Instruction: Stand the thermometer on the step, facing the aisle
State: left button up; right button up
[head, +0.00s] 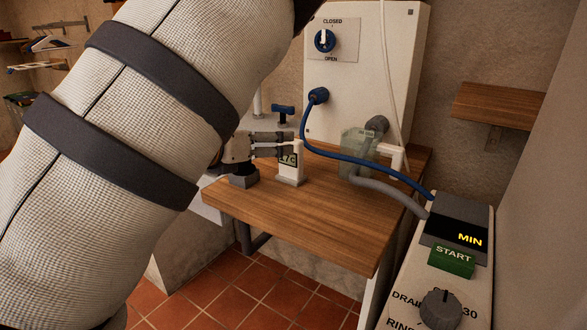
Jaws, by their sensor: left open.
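The thermometer (291,173) is a small white upright piece on a white foot, with a grey display showing dark digits. It stands on a wooden top (330,214), and its display faces roughly toward me. My left gripper (285,145) is open, its fingers pointing right at the thermometer's upper part. The fingers overlap its top left edge in the picture; I cannot tell whether they touch it. My left arm covers much of the left side. My right gripper is not in view. I cannot tell for sure which surface is the step.
A white cabinet (359,95) with a blue knob stands behind. A blue hose (365,168) and a translucent container (359,150) are at the back right of the wooden top. A control panel (461,270) stands front right. A wooden shelf (497,105) is on the wall.

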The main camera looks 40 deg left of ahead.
aim_at(291, 160)
pick_arm(q)
jog(key=shift+m, duration=0.7)
jog(key=x, duration=0.3)
jog(key=b+x, duration=0.1)
jog(key=x, duration=0.3)
jog(key=a+f+x, duration=0.1)
jog(key=x, duration=0.3)
jog(key=shift+a+b, duration=0.15)
jog(key=shift+b, duration=0.25)
jog(key=shift+w, duration=0.15)
jog(key=shift+r, duration=0.1)
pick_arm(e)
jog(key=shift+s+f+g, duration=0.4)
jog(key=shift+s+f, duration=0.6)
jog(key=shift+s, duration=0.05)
